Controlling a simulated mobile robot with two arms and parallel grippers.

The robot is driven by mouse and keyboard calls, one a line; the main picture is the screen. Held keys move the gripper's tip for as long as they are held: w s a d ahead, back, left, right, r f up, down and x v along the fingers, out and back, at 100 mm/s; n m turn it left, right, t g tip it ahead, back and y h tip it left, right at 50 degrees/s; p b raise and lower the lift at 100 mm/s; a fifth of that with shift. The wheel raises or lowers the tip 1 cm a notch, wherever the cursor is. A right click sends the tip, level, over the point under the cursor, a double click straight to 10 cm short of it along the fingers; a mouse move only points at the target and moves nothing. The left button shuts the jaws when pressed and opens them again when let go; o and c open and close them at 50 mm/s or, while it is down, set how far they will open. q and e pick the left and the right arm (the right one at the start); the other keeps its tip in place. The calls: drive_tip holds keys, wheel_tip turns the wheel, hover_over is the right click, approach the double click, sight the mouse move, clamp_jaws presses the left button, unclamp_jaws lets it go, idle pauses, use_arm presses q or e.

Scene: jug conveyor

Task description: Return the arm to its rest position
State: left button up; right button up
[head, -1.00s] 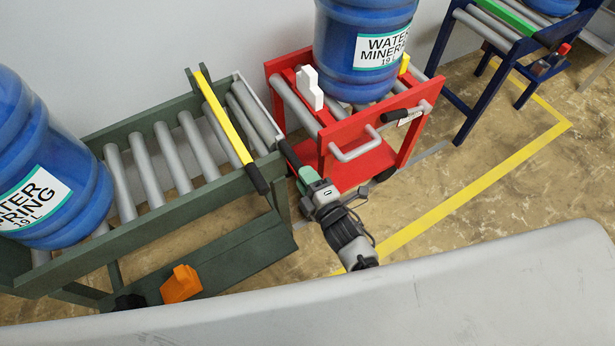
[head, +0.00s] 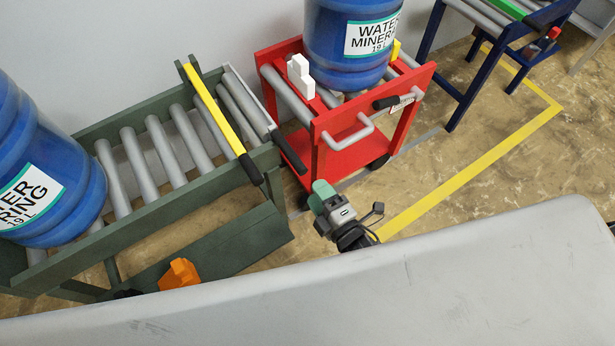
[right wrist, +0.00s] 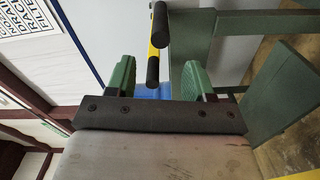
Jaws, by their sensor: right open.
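My right gripper (head: 322,190), with green fingers, is in the lower middle of the head view, in front of the red trolley and right of the green conveyor's end. It is open, with nothing between its fingers. In the right wrist view the two green fingers (right wrist: 159,70) stand wide apart. Beyond them are two black handle grips, the lower one (right wrist: 152,72) seen through the gap. The grips appear apart from the fingers. My left gripper is not in view.
The green roller conveyor (head: 160,212) carries a blue jug (head: 60,165) at left. The red trolley (head: 345,130) holds another blue jug (head: 350,70). A yellow lever (head: 215,110) and a black grip (head: 288,152) are near my right gripper. Open floor lies right, with yellow tape (head: 470,175).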

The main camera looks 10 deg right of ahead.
drive_tip(key=shift+v, duration=1.1)
drive_tip(key=shift+f, duration=0.15)
drive_tip(key=s+d+f+m+g+h+p, duration=0.25)
drive_tip(key=s+f+m+g, duration=0.2)
drive_tip(key=f, duration=0.55)
drive_tip(key=s+d+f+m+g+h+p, duration=0.2)
drive_tip(key=s+d+f+m+g+p, duration=0.25)
drive_tip(key=f, duration=0.45)
drive_tip(key=s+d+f+m+g+h, duration=0.1)
drive_tip(key=s+d+f+m+g, duration=0.1)
drive_tip(key=s, duration=0.8)
drive_tip(key=s+d+f+m+g+p, duration=0.1)
drive_tip(key=s+d+f+m+g, duration=0.2)
drive_tip(key=s, duration=0.7)
wheel_tip(320, 180, down, 3)
drive_tip(key=m+g, duration=0.2)
drive_tip(key=m, duration=0.1)
drive_tip(key=shift+s+m+h, duration=0.15)
drive_tip(key=shift+m+h, duration=0.15)
drive_tip(key=shift+h, duration=0.05)
drive_tip(key=shift+c, duration=0.3)
